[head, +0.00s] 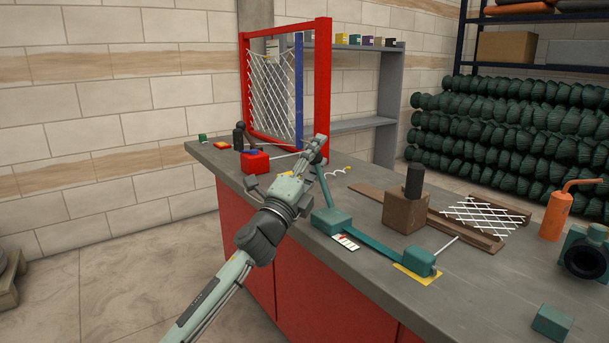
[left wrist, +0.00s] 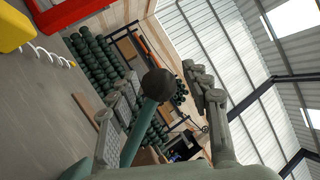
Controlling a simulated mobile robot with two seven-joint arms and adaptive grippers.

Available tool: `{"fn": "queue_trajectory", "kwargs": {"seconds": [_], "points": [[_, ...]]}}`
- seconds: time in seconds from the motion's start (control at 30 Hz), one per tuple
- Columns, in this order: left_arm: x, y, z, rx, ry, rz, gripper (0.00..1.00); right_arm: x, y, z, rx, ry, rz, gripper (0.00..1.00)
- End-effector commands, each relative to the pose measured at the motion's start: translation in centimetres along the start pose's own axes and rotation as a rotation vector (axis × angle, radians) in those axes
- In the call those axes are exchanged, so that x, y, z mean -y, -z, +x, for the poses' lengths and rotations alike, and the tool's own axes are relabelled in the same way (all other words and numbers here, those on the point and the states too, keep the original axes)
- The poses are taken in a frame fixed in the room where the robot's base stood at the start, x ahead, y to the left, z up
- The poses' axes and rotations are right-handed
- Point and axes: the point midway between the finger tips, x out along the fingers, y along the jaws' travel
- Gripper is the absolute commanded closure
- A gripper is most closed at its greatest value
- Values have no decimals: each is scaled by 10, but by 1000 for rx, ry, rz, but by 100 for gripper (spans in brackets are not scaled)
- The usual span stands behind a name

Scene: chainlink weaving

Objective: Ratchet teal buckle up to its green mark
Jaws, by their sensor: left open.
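The teal buckle (head: 331,221) sits on the grey bench with its teal lever (head: 325,190) standing up, slightly tilted. A flat teal strap (head: 375,243) runs from it to a teal block (head: 420,263) with a pale rod. A white card (head: 345,242) with red marks lies beside the buckle; I cannot make out a green mark. My left gripper (head: 317,146) is open at the lever's top. In the left wrist view the lever (left wrist: 134,143) and its dark knob (left wrist: 158,84) show between the spread fingers; I cannot tell whether they touch. My right gripper is not in view.
A red frame with white mesh (head: 272,90) stands at the bench's far end, near a red block (head: 255,163). A brown block with a black cylinder (head: 405,212), a mesh tray (head: 487,218) and an orange can (head: 556,215) stand to the right.

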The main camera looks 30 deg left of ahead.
Motion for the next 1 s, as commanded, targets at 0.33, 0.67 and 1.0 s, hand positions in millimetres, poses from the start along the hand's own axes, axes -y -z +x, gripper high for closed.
{"fn": "queue_trajectory", "kwargs": {"seconds": [0.33,0.67,1.0], "points": [[-1,1,-71,0,-3,-2,52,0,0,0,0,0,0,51],[0,0,-88,-1,0,0,52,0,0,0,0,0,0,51],[5,-1,-93,-17,-1,-8,75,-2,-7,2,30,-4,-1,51]]}}
